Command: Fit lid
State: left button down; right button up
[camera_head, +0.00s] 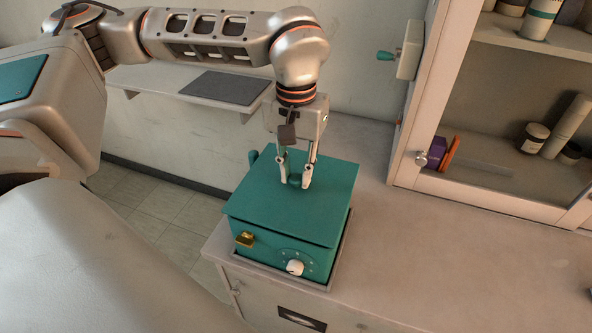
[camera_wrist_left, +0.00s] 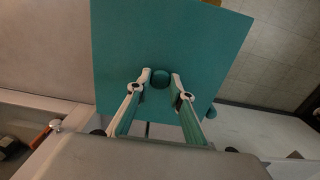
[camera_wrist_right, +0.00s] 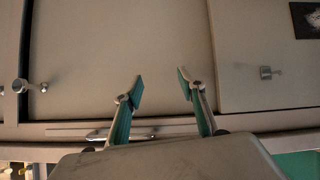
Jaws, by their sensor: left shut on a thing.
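A teal square lid (camera_head: 262,207) lies over the top of a teal box (camera_head: 268,252) on the counter. Its front edge overhangs the box front; I cannot tell whether it is fully seated. The box front has a brass latch piece (camera_head: 245,240) and a white dial (camera_head: 295,267). My left gripper (camera_head: 294,184) points down at the lid and is shut on its round knob (camera_wrist_left: 161,75). The lid (camera_wrist_left: 165,40) fills much of the left wrist view. My right gripper (camera_wrist_right: 161,80) is open and empty, and does not show in the head view.
The box stands on a grey tray-like base at the left end of the counter (camera_head: 400,245). An open-fronted cabinet (camera_head: 400,160) with bottles stands at right. A wall shelf (camera_head: 150,90) with a dark mat (camera_head: 225,88) is behind. Cabinet fronts (camera_wrist_right: 120,50) face my right gripper.

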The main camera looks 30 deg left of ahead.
pick_arm(q)
jog(key=shift+f+b, duration=0.45)
jog(key=shift+f, duration=0.35)
jog(key=c, duration=1.7)
grip_release()
jog(key=shift+o, duration=0.3)
jog(key=o, duration=0.4)
